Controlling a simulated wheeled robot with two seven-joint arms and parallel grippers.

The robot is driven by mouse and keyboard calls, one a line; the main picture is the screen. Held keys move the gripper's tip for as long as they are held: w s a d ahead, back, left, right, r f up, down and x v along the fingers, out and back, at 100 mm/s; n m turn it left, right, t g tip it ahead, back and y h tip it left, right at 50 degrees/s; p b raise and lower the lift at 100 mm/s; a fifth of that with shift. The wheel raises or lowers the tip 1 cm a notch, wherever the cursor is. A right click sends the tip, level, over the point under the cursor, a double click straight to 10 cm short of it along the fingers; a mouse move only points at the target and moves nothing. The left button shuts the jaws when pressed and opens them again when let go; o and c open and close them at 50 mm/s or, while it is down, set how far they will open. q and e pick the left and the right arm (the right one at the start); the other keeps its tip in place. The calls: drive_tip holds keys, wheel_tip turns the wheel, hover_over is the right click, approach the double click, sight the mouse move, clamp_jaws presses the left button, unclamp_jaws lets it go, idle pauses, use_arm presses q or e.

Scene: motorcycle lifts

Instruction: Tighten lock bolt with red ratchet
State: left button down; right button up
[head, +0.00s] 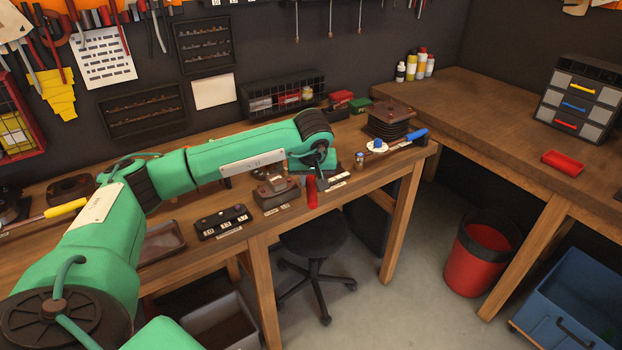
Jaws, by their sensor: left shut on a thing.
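My left arm reaches in from the left across the workbench (215,212). My left gripper (320,180) points down over the bench's front edge. It is shut on the red ratchet, whose upright red handle (311,193) shows just left of the fingers. The ratchet's head is not clear in this view. A small brown metal fixture (274,190) sits on the bench just left of the handle. A black block with several knobs (222,221) lies further left. I cannot pick out the lock bolt. My right gripper is not in view.
A blue-handled tool (410,138) and a dark ribbed stack (389,121) are on the bench right of the gripper. A yellow-handled tool (66,208) lies far left. A black stool (314,236) stands below. A red bin (480,255) is on the floor at right.

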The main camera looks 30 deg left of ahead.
use_arm(q)
drive_tip(key=shift+f+b, duration=0.5)
drive_tip(key=shift+b, duration=0.25)
idle(1.8)
drive_tip(key=shift+s+a+m+t+h+b, duration=0.1)
drive_tip(key=shift+s+a+m+h+b, duration=0.1)
drive_tip(key=shift+s+a+m, duration=0.25)
drive_tip(key=shift+s+a+m+t+h+b, duration=0.15)
drive_tip(key=shift+s+a+m+b, duration=0.1)
drive_tip(key=shift+a+m, duration=0.3)
drive_tip(key=shift+s+a+m+t+h+b, duration=0.1)
drive_tip(key=shift+s+a+m+h+b, duration=0.1)
drive_tip(key=shift+s+a+m, duration=0.3)
drive_tip(key=shift+w+a, duration=0.15)
drive_tip(key=shift+w, duration=0.05)
drive_tip(key=shift+s+a+m+h+b, duration=0.2)
drive_tip(key=shift+a+m, duration=0.25)
drive_tip(key=shift+a, duration=0.15)
drive_tip(key=shift+s+a+m+h+b, duration=0.15)
drive_tip(key=shift+a+m, duration=0.25)
drive_tip(key=shift+a, duration=0.2)
drive_tip(key=shift+s+a+m+h+b, duration=0.2)
drive_tip(key=shift+a+m, duration=0.25)
drive_tip(key=shift+a, duration=0.15)
